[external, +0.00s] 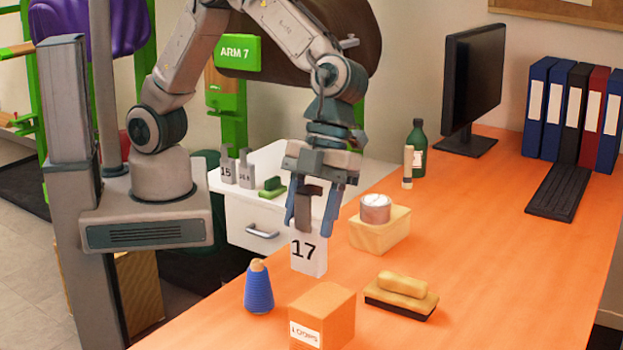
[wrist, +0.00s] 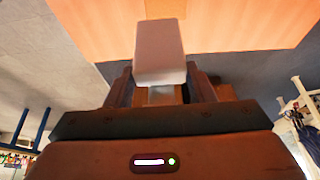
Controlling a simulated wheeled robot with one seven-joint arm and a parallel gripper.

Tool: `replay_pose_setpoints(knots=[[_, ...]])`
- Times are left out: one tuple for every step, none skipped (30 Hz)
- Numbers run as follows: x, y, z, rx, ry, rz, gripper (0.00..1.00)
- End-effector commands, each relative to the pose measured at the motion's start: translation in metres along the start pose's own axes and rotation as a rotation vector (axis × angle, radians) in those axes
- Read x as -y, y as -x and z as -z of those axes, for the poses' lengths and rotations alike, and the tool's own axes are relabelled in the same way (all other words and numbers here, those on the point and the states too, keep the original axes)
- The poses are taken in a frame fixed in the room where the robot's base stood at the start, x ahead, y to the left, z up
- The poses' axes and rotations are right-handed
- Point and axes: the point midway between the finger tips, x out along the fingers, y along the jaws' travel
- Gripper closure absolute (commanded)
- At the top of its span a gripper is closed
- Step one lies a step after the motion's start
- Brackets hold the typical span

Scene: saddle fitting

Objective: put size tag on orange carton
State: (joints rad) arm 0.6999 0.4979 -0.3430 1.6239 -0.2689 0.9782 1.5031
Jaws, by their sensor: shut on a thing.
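A white size tag (external: 308,254) with the number 17 hangs upright below my gripper (external: 318,212) in the external view. My gripper is shut on the tag's upper part and points down. In the wrist view the pale tag (wrist: 161,55) shows between the fingers (wrist: 160,85). The orange carton (external: 322,310) with a white label reading LOOPS stands on the orange table at the bottom of the external view, below and slightly right of the tag. The tag appears above and behind the carton, apart from it.
A blue thread cone (external: 258,288) stands left of the carton, and a brush (external: 401,294) lies to its right. A yellow block with a round tin (external: 376,208) sits behind. The table's right front is clear.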

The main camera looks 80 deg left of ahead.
Motion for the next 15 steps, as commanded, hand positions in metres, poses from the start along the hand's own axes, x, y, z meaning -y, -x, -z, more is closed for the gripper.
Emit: replay_pose_setpoints(knots=[[0.006,-0.001,-0.007,-0.001,0.002,-0.001,0.87],[0.009,-0.002,-0.01,-0.001,0.002,0.0,0.87],[0.011,-0.003,-0.015,-0.001,0.002,0.0,0.87],[0.013,-0.004,-0.017,-0.001,0.001,0.001,0.87],[0.014,-0.005,-0.019,-0.001,0.001,0.001,0.87],[0.015,-0.006,-0.021,-0.001,0.0,0.001,0.87],[0.016,-0.006,-0.021,-0.001,0.0,0.001,0.87],[0.016,-0.008,-0.022,-0.001,0.0,0.001,0.87],[0.016,-0.011,-0.024,-0.001,0.001,-0.001,0.87],[0.016,-0.013,-0.025,-0.001,0.001,-0.002,0.87],[0.016,-0.017,-0.026,-0.001,0.001,-0.002,0.87],[0.015,-0.022,-0.028,-0.001,0.001,-0.003,0.87],[0.015,-0.026,-0.03,0.0,0.002,-0.004,0.87],[0.015,-0.031,-0.032,0.0,0.002,-0.003,0.87],[0.015,-0.036,-0.034,0.0,0.002,-0.003,0.87]])
